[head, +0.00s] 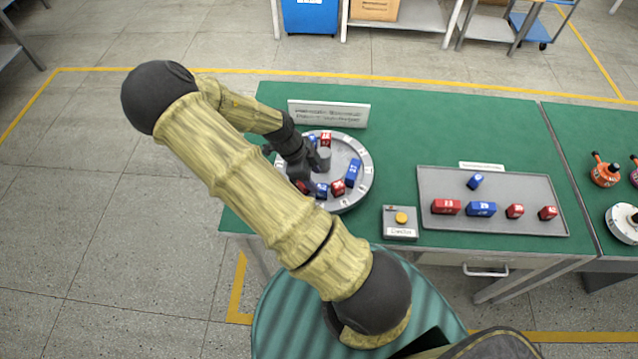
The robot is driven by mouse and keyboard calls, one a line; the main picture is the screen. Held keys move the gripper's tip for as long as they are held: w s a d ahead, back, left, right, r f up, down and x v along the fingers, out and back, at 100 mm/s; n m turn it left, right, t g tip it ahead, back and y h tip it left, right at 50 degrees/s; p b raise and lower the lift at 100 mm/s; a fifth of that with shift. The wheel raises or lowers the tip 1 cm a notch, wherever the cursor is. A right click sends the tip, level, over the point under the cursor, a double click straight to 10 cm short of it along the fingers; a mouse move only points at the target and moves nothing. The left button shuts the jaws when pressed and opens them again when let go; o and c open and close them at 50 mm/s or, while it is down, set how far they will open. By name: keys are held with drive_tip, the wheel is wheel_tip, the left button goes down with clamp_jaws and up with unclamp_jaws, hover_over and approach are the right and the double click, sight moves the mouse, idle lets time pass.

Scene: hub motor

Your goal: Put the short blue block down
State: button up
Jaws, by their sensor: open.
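My gripper (300,165) is over the left side of the round grey hub plate (363,190). Its jaws are open, though the dark fingers are small and partly overlap the blocks. A blue block (312,140) stands close behind the gripper, partly hidden by it. A short blue block (321,191) sits on the front of the plate between two red blocks (338,187). A longer blue block (353,171) is on the right of the plate. Another short blue block (475,182) lies on the grey tray (430,180). Which short blue block is meant cannot be told.
The tray also holds red blocks (446,207) and a longer blue block (481,209). A grey box with a yellow button (401,219) stands between plate and tray. A sign (329,113) stands behind the plate. The green table (420,120) is clear behind the tray.

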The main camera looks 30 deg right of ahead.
drive_tip(key=v, duration=0.6)
drive_tip(key=shift+a, duration=0.1)
idle(0.3)
drive_tip(key=s+a+r+n+t+y, duration=0.1)
drive_tip(key=r+n, duration=0.3)
drive_tip(key=n, duration=0.4)
drive_tip(key=s+a+r+n+t+y, duration=0.1)
drive_tip(key=s+a+r+n, duration=0.3)
drive_tip(key=n, duration=0.4)
drive_tip(key=s+a+r+n+t+y, duration=0.1)
drive_tip(key=s+a+r+n+t, duration=0.2)
drive_tip(key=r+n, duration=0.2)
drive_tip(key=n, duration=0.3)
drive_tip(key=shift+s+r+n+y, duration=0.25)
drive_tip(key=shift+n+y, duration=0.05)
drive_tip(key=shift+n, duration=0.1)
